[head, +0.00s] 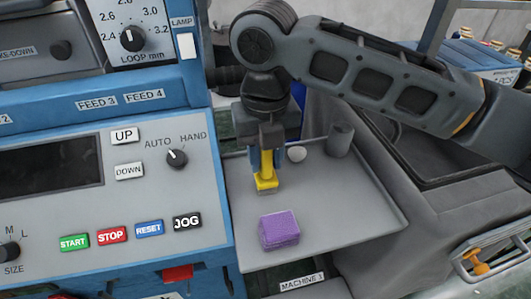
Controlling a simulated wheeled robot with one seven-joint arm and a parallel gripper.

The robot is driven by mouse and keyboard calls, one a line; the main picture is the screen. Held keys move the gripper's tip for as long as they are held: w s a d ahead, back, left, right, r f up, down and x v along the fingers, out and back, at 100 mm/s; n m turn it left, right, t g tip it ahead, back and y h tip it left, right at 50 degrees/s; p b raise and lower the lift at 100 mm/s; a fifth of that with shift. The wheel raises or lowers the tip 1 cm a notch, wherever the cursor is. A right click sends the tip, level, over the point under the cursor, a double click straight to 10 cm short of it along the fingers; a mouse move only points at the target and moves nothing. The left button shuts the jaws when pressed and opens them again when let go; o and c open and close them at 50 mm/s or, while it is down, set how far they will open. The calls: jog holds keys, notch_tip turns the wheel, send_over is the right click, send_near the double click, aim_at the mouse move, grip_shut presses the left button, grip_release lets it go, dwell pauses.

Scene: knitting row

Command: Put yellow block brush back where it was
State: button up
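The yellow block brush (266,183) is upright over a grey tray (345,215), its handle up between the fingers of my gripper (266,152). My gripper points down and appears closed on the handle. The brush's lower end is at or just above the tray surface; I cannot tell whether it touches. My arm reaches in from the right and hides what is behind the gripper.
A purple block (279,229) lies on the tray in front of the brush. A white round item (296,153) and a grey cylinder (340,140) are at the tray's back. A blue-grey control panel (110,200) borders the tray's left. The tray's right side is clear.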

jog(key=o, duration=0.4)
notch_tip(320, 180, up, 12)
jog(key=shift+r+b, duration=0.2)
jog(key=shift+b, duration=0.35)
